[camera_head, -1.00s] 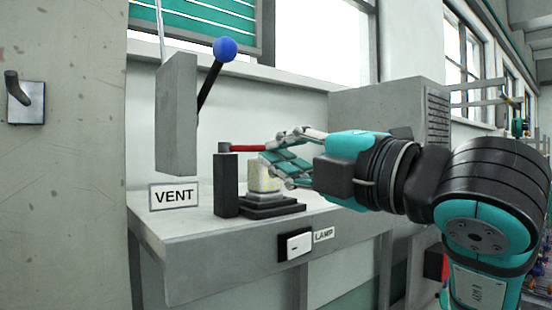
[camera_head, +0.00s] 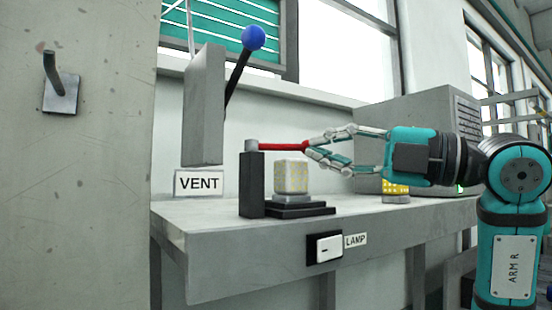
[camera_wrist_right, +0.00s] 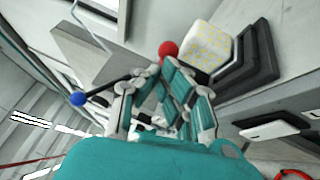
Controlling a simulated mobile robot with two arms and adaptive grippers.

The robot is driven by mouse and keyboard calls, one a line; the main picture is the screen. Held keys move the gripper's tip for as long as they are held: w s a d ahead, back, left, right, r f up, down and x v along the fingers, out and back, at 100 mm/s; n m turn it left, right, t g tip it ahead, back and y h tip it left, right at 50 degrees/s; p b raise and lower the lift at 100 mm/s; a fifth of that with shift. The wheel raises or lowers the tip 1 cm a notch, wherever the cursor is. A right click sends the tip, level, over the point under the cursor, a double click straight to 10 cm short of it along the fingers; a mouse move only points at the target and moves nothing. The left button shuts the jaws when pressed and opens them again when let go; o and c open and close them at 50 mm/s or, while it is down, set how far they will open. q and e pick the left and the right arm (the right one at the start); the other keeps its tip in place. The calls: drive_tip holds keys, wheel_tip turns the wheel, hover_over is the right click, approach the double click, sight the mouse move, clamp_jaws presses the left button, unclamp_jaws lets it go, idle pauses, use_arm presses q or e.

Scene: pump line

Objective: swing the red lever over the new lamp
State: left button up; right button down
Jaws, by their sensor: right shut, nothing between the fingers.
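The red lever (camera_head: 283,147) runs level from the top of a black post (camera_head: 252,185) to the right, just above the lamp's height in the head view. I cannot tell whether it lies directly over the lamp or behind it. The lamp (camera_head: 291,176) is a pale cube with yellow marks on a stepped black base (camera_head: 300,208). My right gripper (camera_head: 310,145) is shut and empty, its fingertips at the lever's free end. In the right wrist view, the lever's red end (camera_wrist_right: 168,49) shows at the fingertips, beside the lamp (camera_wrist_right: 205,46). My left gripper is out of view.
A blue-knobbed lever (camera_head: 253,38) rises behind a grey panel (camera_head: 204,105) above the VENT sign (camera_head: 199,183). A yellow-marked part (camera_head: 395,188) stands farther right on the bench (camera_head: 370,218), before a grey cabinet (camera_head: 430,120). A switch (camera_head: 324,248) sits on the bench front.

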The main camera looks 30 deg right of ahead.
drive_tip(key=shift+w+d+n+g+y, duration=0.3)
drive_tip(key=shift+w+n+g+y, duration=0.15)
drive_tip(key=shift+g+y, duration=0.15)
drive_tip(key=shift+w+d+n+g+y, duration=0.35)
drive_tip(key=shift+n+g+y, duration=0.1)
drive_tip(key=shift+g+y, duration=0.15)
drive_tip(key=shift+w+r+p, duration=0.1)
drive_tip(key=shift+w+p, duration=0.1)
drive_tip(key=shift+p, duration=0.15)
drive_tip(key=shift+w+d, duration=0.15)
drive_tip(key=shift+w, duration=0.15)
